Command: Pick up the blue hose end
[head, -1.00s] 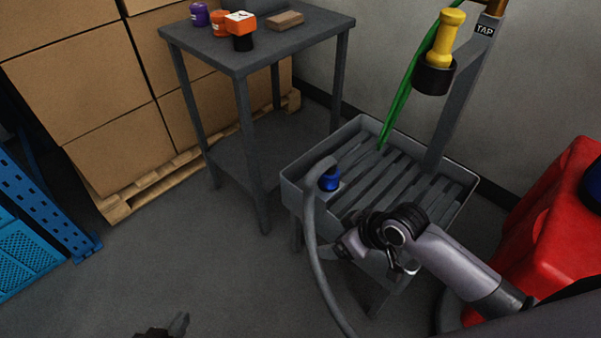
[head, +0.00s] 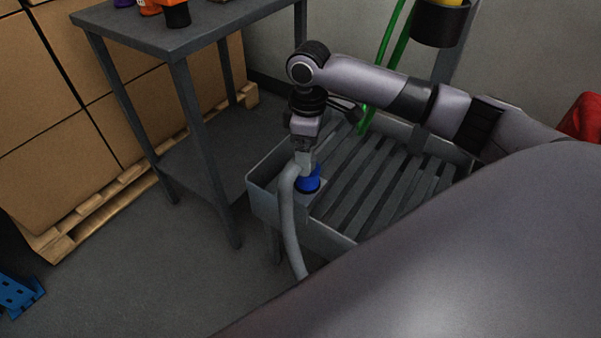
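The blue hose end (head: 309,183) sits at the left corner of the grey slatted tray, at the end of a thick grey hose (head: 288,218) that bends over the rim and hangs down outside. My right gripper (head: 303,161) points down from above, its fingertips at the hose's bend just above the blue end. The fingers overlap the hose in this view, and I cannot tell whether they are closed on it. My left gripper is out of view.
The tray's rim (head: 262,200) surrounds the slats. A grey side table (head: 170,38) with small items stands to the left, before stacked boxes (head: 65,160) on a pallet. A green hose (head: 398,45) and black holder (head: 438,24) are behind my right arm.

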